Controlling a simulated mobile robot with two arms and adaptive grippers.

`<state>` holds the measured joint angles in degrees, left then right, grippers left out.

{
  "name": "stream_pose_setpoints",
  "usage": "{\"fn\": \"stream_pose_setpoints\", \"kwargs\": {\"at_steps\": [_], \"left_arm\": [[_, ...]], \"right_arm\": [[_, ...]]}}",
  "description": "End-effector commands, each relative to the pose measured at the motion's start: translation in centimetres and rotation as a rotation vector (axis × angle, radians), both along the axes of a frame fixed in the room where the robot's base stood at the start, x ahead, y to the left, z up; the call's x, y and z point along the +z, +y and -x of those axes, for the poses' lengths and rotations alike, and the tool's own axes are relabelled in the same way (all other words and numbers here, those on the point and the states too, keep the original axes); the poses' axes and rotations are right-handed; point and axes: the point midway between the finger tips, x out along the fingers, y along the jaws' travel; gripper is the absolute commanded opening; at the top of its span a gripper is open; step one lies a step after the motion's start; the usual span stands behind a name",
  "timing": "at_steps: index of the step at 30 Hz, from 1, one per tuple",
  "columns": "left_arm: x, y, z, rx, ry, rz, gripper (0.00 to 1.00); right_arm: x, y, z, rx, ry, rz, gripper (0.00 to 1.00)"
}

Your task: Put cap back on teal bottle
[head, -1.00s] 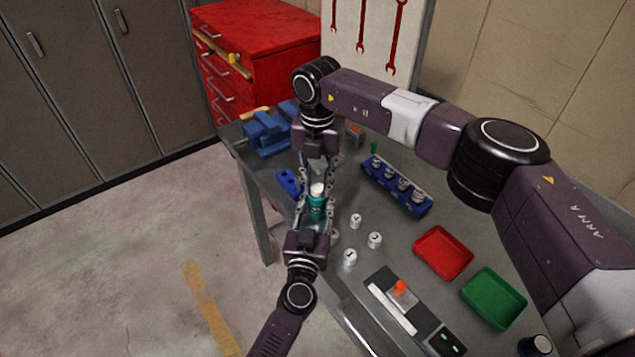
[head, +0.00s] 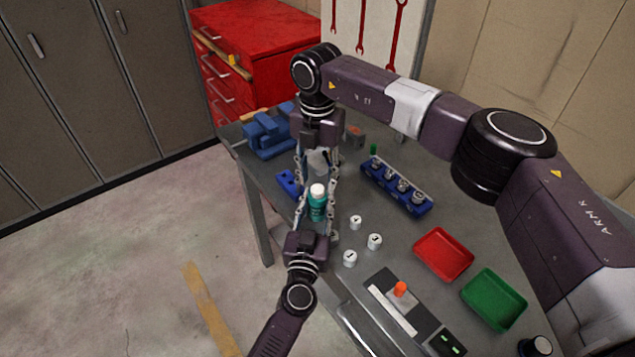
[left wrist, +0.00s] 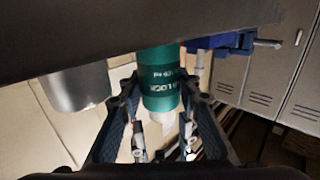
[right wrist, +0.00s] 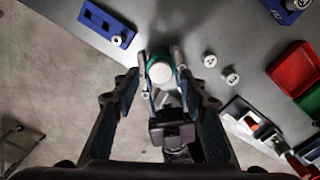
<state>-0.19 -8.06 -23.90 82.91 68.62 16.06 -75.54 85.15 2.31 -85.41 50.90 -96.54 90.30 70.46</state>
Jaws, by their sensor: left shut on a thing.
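The teal bottle (head: 317,208) is upright near the table's left edge, with a white round top (head: 317,189) that looks like its cap. The right wrist view shows this white top (right wrist: 161,72) from above. I cannot tell whether it is fully seated. My left gripper (head: 319,210) is shut on the bottle, its fingers along both sides. The bottle's printed teal body (left wrist: 162,80) also shows in the left wrist view. My right gripper (right wrist: 160,88) is open above the bottle, its fingers spread to either side, apart from the white top.
Small numbered white pieces (head: 374,240) stand right of the bottle. A blue rack (head: 397,187), a red tray (head: 443,253), a green tray (head: 494,298) and a switch panel lie further right. A blue vise (head: 266,134) stands behind.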

Motion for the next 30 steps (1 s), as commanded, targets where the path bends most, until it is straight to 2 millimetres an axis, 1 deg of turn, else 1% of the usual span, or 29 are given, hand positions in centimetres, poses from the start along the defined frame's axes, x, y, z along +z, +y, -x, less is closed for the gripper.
{"fn": "stream_pose_setpoints", "kwargs": {"at_steps": [1,4,11,12,13,17,20,23,30], "left_arm": [[0.0,0.0,0.0,0.000,0.000,0.000,0.00],[0.0,0.0,0.0,0.001,0.000,0.000,0.00],[0.0,0.0,0.0,0.001,0.000,0.000,0.00],[0.0,0.0,0.0,0.001,0.000,0.000,0.00],[0.0,0.0,0.0,0.001,0.000,0.000,0.00],[0.0,0.0,0.0,0.001,0.000,0.000,0.00],[0.0,0.0,0.0,0.001,0.000,0.000,0.00],[0.0,0.0,0.0,0.001,0.000,0.000,0.00],[0.0,0.0,0.0,0.001,0.000,0.000,0.00]], "right_arm": [[0.8,0.0,0.0,0.000,-0.001,-0.001,0.40],[1.8,0.0,0.0,0.000,-0.001,-0.001,0.40],[1.9,0.0,0.0,0.000,0.000,0.000,0.40],[1.9,0.0,0.0,0.001,0.000,0.000,0.37],[1.9,0.0,0.0,0.002,0.000,0.000,0.37],[2.0,0.0,0.0,0.044,0.000,0.000,0.37],[2.2,0.0,0.0,0.135,0.001,0.000,0.37],[2.6,0.1,0.0,0.274,0.000,-0.001,0.37],[3.6,0.0,0.0,0.670,0.000,0.000,0.37]]}}
